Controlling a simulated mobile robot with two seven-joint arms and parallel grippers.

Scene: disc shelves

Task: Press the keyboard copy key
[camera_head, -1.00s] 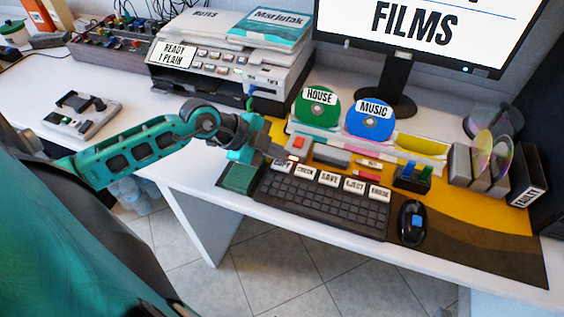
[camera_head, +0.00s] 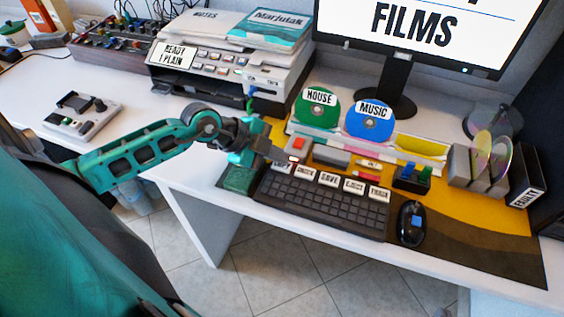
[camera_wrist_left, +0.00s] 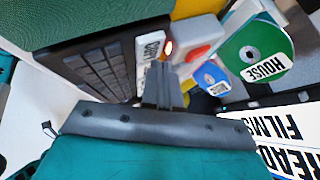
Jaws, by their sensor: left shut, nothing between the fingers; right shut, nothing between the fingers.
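The keyboard (camera_head: 325,205) is dark, with a row of white labelled keys along its far edge. The COPY key (camera_head: 281,166) is the leftmost of them, partly covered by my left gripper (camera_head: 287,158) in the head view. In the left wrist view the COPY key (camera_wrist_left: 150,48) stands just beyond the fingertips of my left gripper (camera_wrist_left: 161,66). The fingers are shut and empty, close over the key's edge. I cannot tell whether they touch it. My right gripper is not in view.
A grey device with a red button (camera_head: 297,145) sits just behind the COPY key, with a small glow near its front. The printer (camera_head: 225,75) is behind my left arm. Discs labelled HOUSE (camera_head: 316,106) and MUSIC (camera_head: 370,120) stand behind. A mouse (camera_head: 411,222) is right of the keyboard.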

